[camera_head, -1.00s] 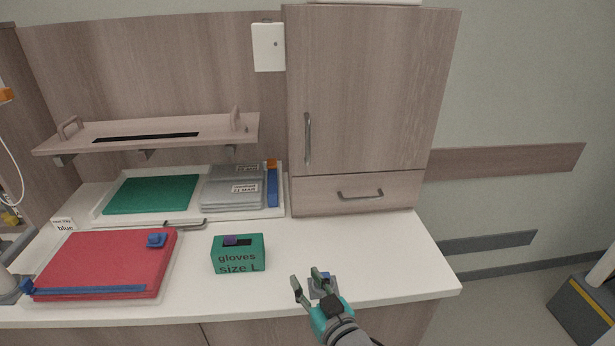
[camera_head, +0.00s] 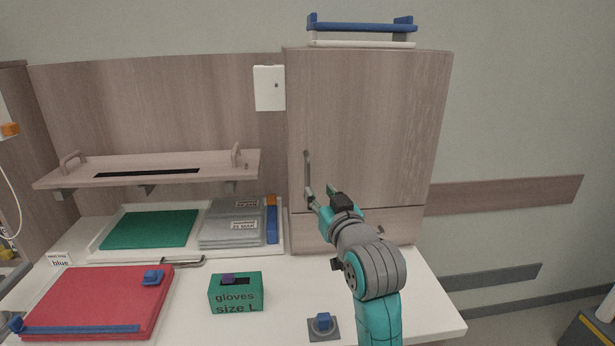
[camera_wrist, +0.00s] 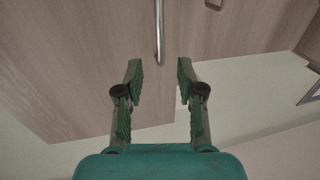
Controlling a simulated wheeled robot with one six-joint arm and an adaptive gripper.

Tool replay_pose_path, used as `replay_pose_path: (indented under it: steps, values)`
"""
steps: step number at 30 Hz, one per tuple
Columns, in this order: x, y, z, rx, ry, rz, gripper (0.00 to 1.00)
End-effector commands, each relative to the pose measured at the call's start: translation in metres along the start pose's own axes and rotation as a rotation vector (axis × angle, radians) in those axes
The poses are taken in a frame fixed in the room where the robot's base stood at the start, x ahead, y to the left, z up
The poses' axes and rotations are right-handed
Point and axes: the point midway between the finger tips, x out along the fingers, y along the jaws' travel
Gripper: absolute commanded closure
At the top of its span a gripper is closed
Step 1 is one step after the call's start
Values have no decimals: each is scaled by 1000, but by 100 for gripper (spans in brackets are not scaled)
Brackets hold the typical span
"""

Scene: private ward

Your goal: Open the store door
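The store door (camera_head: 370,120) is the tall wood-grain front of the wall cabinet, and it is shut. Its vertical metal bar handle (camera_head: 307,168) sits near the left edge. My gripper (camera_head: 320,192) is raised in front of the door, by the handle's lower end. In the wrist view, my gripper (camera_wrist: 158,70) is open with nothing between its fingers. The handle (camera_wrist: 158,30) there comes down from the top edge, and its end lies about midway between the fingertips. I cannot tell how far the fingers are from the door surface.
Below the door is a drawer (camera_head: 385,222), its handle hidden by my arm. The counter holds a green glove box (camera_head: 236,298), a red case (camera_head: 100,310), a grey block with a blue knob (camera_head: 323,328) and a tray (camera_head: 105,248). A blue-and-white tray (camera_head: 360,38) sits on top.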

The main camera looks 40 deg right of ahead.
Motion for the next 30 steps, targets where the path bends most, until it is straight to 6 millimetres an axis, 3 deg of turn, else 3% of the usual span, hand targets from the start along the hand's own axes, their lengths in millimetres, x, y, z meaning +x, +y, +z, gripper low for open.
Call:
replay_pose_path:
  steps: [16, 21, 30]
  values:
    - [86, 0, 0, 0, -1, -1, 62]
    - [98, 0, 0, 0, 0, -1, 62]
    - [100, 0, 0, 0, 0, -1, 62]
